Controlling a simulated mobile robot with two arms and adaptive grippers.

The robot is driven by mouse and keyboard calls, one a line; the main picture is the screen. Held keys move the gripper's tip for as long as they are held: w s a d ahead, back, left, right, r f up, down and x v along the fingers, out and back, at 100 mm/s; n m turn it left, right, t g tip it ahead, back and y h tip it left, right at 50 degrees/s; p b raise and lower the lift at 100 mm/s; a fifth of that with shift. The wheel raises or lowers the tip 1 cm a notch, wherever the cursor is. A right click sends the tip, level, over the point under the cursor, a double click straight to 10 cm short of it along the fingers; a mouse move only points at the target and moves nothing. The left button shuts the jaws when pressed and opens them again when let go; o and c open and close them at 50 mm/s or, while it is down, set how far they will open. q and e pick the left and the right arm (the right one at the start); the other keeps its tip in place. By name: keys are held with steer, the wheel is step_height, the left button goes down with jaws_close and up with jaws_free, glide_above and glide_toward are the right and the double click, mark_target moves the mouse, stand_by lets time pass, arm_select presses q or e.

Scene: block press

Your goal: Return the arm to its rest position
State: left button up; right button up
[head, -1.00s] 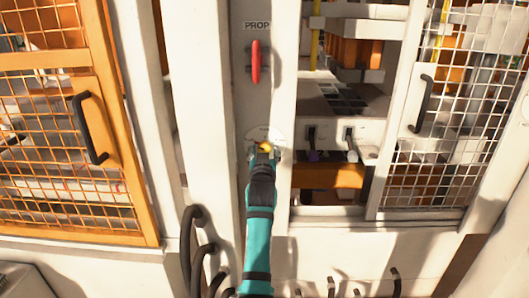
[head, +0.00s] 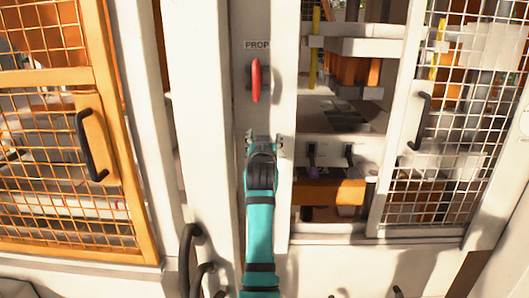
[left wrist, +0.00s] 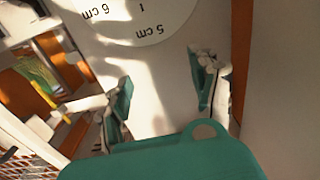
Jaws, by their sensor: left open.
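My left arm comes up from the bottom middle of the head view. Its gripper (head: 264,138) is in front of the white post, below the red handle (head: 256,80) under the PROP label (head: 257,45). In the left wrist view the two fingers stand wide apart with nothing between them, so the gripper (left wrist: 163,90) is open and empty. A round white dial (left wrist: 125,18) marked 5 cm and 6 cm shows beyond the fingers, partly cut off. In the head view the gripper hides the dial. My right gripper is not in view.
An orange mesh door (head: 95,145) with a black handle is at the left. A white mesh door (head: 430,120) stands at the right of the press opening. Small switches (head: 330,152) sit inside the opening. Dark hooks or hoses (head: 190,240) stick out beside my arm.

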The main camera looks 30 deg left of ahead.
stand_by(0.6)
